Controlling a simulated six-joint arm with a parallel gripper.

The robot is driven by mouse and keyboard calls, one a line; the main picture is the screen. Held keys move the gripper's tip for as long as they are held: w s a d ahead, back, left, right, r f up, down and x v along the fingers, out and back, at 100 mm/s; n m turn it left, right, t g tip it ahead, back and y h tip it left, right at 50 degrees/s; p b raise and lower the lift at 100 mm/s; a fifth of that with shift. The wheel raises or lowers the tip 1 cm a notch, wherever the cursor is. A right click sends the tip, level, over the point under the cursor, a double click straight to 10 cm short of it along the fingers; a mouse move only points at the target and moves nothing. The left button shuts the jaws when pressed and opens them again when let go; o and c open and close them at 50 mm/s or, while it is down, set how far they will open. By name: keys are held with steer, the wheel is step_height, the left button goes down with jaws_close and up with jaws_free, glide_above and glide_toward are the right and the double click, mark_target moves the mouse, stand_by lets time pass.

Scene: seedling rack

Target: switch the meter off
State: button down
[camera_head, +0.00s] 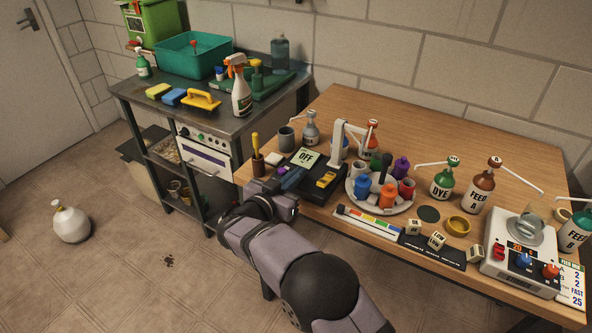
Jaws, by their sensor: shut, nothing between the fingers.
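The meter (317,190) is a black, flat unit near the left end of the wooden table. A pale panel on it reads OFF. A white post with an arm rises at its right side, and a small yellow piece (326,180) sits on its front part. My gripper (297,174) is shut and empty, at the left part of the meter just below the panel. My wrist hides the meter's front left corner. I cannot tell whether the fingertips touch the meter or hover over it.
A brown cup with a yellow-handled tool (257,164) stands close left of my gripper. A round tray (378,207) of coloured small bottles is to the right. A colour strip (370,222) lies along the front edge. Dye and feed bottles and a white stirrer (520,255) stand farther right.

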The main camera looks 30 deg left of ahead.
steer(key=r+p, duration=0.2)
steer(key=r, duration=0.1)
steer(key=r+p, duration=0.1)
steer(key=p, duration=0.1)
steer(key=shift+w+r, duration=0.25)
steer(key=shift+r, duration=0.1)
steer(key=s+r+b, duration=0.2)
steer(key=s+r, duration=0.1)
steer(key=s, duration=0.6)
